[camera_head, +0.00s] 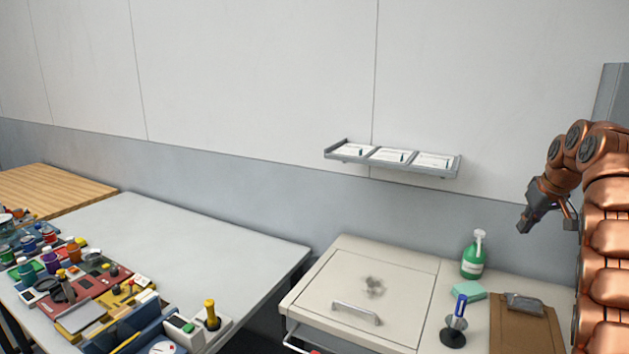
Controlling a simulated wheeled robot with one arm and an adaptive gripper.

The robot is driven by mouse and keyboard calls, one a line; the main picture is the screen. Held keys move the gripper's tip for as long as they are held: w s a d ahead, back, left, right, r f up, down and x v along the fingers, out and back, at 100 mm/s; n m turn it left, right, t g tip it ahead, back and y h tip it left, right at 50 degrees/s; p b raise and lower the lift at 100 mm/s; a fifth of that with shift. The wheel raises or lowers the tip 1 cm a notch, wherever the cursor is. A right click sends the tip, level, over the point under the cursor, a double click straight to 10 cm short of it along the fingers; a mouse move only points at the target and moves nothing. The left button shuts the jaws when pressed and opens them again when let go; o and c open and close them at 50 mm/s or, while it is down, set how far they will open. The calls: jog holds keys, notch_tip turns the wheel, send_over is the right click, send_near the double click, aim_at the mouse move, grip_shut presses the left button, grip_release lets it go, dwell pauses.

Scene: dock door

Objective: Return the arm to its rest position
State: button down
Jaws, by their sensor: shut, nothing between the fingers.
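My copper-coloured arm rises along the right edge of the view and bends over at the top. My gripper (528,220) points down and to the left in front of the wall, above the right side of the cabinet. It is shut and holds nothing. It is apart from the objects below it.
A beige cabinet (325,278) with a handled lid stands below. On its right are a green spray bottle (472,258), a green sponge (468,291), a blue-handled tool (459,312) and a clipboard (508,335). A wall shelf (390,163) and a cluttered grey table (200,240) lie left.

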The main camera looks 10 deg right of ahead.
jog(key=s+a+f+m+g, duration=0.1)
jog(key=s+a, duration=0.3)
jog(key=a, duration=0.5)
jog(key=s+a+g, duration=0.1)
jog(key=s+a, duration=0.2)
jog(key=a, duration=0.6)
jog(key=s+a+f+m+g, duration=0.1)
jog(key=s+a, duration=0.3)
jog(key=a, duration=0.5)
jog(key=s+a+f+n+g, duration=0.1)
jog(key=s+a+f, duration=0.3)
jog(key=s, duration=0.5)
jog(key=s+a+f+n+g, duration=0.1)
jog(key=s+a+f, duration=0.3)
jog(key=s+a, duration=0.3)
jog(key=s+a+f+n+g, duration=0.1)
jog(key=s+a+f, duration=0.4)
jog(key=s, duration=0.7)
jog(key=shift+a, duration=0.3)
jog(key=shift+d, duration=0.1)
